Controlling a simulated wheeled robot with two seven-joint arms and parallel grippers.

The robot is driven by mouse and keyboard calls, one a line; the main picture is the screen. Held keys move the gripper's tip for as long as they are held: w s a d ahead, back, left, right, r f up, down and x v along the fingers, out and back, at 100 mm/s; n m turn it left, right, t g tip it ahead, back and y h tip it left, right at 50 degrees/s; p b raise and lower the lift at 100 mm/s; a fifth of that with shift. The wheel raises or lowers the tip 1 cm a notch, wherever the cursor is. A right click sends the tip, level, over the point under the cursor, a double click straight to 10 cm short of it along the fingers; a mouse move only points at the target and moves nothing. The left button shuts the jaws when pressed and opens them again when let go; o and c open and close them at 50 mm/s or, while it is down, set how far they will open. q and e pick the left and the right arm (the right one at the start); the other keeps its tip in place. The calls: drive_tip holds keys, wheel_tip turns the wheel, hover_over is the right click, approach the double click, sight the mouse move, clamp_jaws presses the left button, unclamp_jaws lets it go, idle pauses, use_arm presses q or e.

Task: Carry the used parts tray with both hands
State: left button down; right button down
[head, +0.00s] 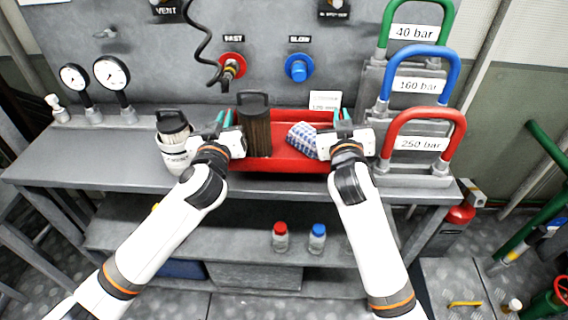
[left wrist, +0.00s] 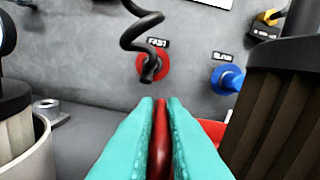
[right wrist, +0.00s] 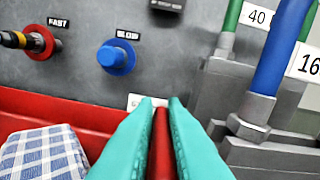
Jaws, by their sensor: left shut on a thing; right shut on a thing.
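The used parts tray is a red tray (head: 290,163) on the grey bench, in the middle of the head view. A dark pleated filter (head: 256,130) stands at its left and a blue-and-white checked cloth (head: 301,139) lies at its right; the cloth also shows in the right wrist view (right wrist: 42,155). My left gripper (head: 224,119) is shut on the tray's left edge, a red strip between its teal fingers (left wrist: 160,140). My right gripper (head: 343,117) is shut on the tray's right edge, also between teal fingers (right wrist: 161,140). Whether the tray is lifted off the bench I cannot tell.
A white canister with a pleated filter (head: 174,145) stands left of the tray. Clamps with green, blue and red handles (head: 425,130) stand close on the right. Red-capped and blue-capped jars (head: 281,238) sit on the lower shelf.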

use_arm(q)
drive_tip(key=shift+s+d+f, duration=0.1)
drive_tip(key=shift+d+f, duration=0.05)
drive_tip(key=shift+f, duration=0.1)
use_arm(e)
drive_tip(key=shift+a+f, duration=0.1)
drive_tip(key=shift+f, duration=0.25)
